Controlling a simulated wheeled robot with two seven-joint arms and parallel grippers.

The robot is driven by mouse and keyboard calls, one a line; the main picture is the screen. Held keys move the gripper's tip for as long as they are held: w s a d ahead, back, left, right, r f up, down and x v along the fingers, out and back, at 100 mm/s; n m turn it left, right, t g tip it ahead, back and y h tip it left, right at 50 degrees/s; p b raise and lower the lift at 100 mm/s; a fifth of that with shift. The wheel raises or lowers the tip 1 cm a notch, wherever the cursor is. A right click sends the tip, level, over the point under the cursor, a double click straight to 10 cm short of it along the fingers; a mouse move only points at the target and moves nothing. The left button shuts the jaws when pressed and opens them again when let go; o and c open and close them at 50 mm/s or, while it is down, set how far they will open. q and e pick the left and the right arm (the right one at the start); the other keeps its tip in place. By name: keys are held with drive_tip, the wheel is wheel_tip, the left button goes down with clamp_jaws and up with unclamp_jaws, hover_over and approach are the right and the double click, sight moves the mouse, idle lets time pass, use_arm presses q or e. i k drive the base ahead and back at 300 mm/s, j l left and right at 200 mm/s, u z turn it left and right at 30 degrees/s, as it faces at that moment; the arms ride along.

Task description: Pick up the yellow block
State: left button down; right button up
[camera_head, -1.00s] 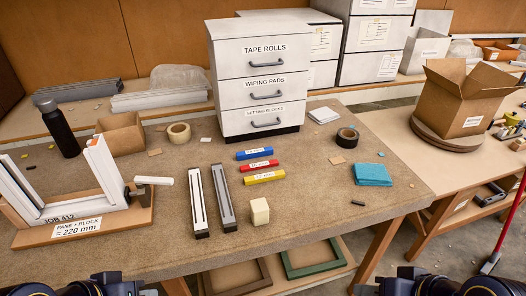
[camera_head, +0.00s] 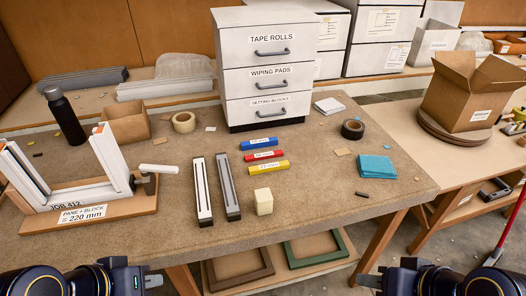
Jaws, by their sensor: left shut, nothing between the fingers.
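The yellow block (camera_head: 269,167) is a small labelled bar. It lies flat on the brown bench, nearest to me in a short row behind the pale cube. The red bar (camera_head: 262,155) and the blue bar (camera_head: 259,143) lie just behind it. My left gripper (camera_head: 152,281) is at the bottom left, low before the bench's front edge, shut and empty. My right gripper (camera_head: 369,281) is at the bottom right, also before the bench. Its fingers are too small and dark to tell whether they are open. Both are well apart from the yellow block.
A pale cube (camera_head: 263,201) stands in front of the yellow block. Two slotted rails (camera_head: 202,191) lie to its left. A white drawer unit (camera_head: 268,102) stands behind the bars. A frame on a wooden base (camera_head: 128,203) is at the left. A teal cloth (camera_head: 376,166) lies to the right.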

sight(252, 170)
drive_tip(key=i+j+u, duration=0.2)
drive_tip(key=j+u, duration=0.15)
drive_tip(key=i+j+u, duration=0.35)
drive_tip(key=k+j, duration=0.05)
drive_tip(key=j, duration=0.1)
